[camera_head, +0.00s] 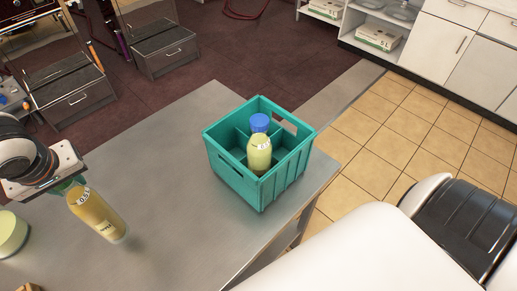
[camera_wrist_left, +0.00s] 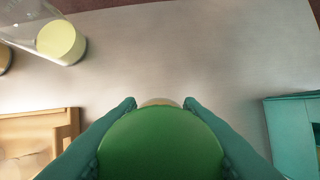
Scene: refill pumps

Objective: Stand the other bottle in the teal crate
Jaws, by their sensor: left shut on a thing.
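The teal crate (camera_head: 238,178) stands near the right end of the grey table. A yellow bottle with a blue cap (camera_head: 260,150) stands in one of its compartments. My left gripper (camera_head: 70,186) is shut on the top of the other bottle (camera_head: 97,216), which has yellow contents and a white label. In the left wrist view its green cap (camera_wrist_left: 162,145) is between the fingers. This bottle is left of the crate and apart from it. I cannot tell whether its base touches the table. The crate's edge also shows in the left wrist view (camera_wrist_left: 290,125). My right gripper is not in view.
The grey table (camera_head: 165,150) is clear between the held bottle and the crate. A wooden frame (camera_wrist_left: 45,130) shows in the left wrist view.

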